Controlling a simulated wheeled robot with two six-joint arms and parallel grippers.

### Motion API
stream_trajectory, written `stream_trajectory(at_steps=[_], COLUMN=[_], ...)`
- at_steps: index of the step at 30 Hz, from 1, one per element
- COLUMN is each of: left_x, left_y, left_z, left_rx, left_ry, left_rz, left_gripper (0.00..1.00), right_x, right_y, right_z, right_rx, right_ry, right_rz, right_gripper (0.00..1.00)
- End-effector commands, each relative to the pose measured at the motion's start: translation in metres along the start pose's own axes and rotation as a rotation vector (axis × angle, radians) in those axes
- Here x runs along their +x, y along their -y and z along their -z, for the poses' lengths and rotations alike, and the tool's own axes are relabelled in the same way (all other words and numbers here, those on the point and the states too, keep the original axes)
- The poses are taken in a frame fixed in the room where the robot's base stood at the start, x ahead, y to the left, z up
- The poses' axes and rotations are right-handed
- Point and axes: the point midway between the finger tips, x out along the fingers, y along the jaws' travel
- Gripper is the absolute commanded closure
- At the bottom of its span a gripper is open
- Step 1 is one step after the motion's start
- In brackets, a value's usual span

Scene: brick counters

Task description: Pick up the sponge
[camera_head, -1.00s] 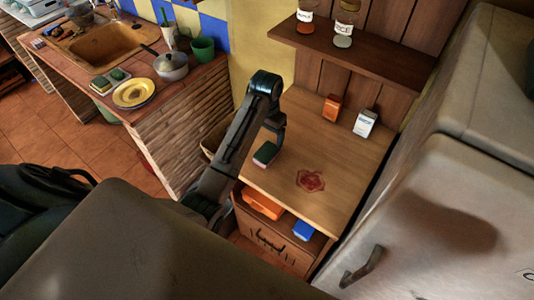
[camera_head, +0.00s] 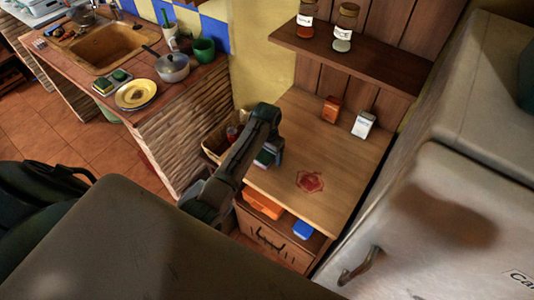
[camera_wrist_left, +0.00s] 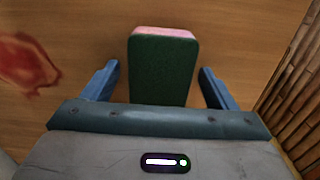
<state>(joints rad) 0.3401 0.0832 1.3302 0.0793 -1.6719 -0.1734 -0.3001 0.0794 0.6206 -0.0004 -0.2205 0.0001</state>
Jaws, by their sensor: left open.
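The sponge (camera_wrist_left: 161,70) is a block with a dark green face and a pink edge. In the left wrist view it lies on the wooden counter top, between the two blue fingers of my left gripper (camera_wrist_left: 160,86), with a gap on each side. In the head view my left gripper (camera_head: 272,157) is over the left edge of the wooden counter (camera_head: 345,160), and the sponge (camera_head: 262,158) is partly hidden by it. The left gripper is open. My right gripper is not seen.
A red stain (camera_head: 310,181) marks the counter, with an orange box (camera_head: 331,109) and a white box (camera_head: 363,125) behind. A fridge (camera_head: 440,220) stands at right. A basket (camera_head: 215,145) is left of the counter.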

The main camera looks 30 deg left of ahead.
Motion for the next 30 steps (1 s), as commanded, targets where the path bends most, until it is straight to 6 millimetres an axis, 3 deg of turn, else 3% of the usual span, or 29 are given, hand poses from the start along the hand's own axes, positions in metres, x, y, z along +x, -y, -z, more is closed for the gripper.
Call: stream_trajectory(at_steps=[5, 12, 13, 23, 30], left_x=[0.001, 0.000, 0.000, -0.002, -0.019], left_y=[0.000, 0.000, 0.000, 0.000, 0.001], left_z=[0.000, 0.000, 0.000, 0.001, 0.002], left_rx=[0.000, 0.000, 0.000, 0.000, 0.001], left_ry=[0.000, -0.001, -0.001, -0.002, -0.006], left_rz=[0.000, 0.000, 0.000, 0.001, 0.002], left_gripper=[0.20, 0.65, 0.67, 0.68, 0.68], right_x=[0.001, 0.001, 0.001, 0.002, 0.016], right_y=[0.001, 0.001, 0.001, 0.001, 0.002], right_z=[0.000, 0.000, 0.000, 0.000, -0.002], right_rx=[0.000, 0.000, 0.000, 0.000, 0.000], right_ry=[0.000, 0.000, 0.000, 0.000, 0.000], right_rz=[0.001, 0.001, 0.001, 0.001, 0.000], right_gripper=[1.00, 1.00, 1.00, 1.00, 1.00])
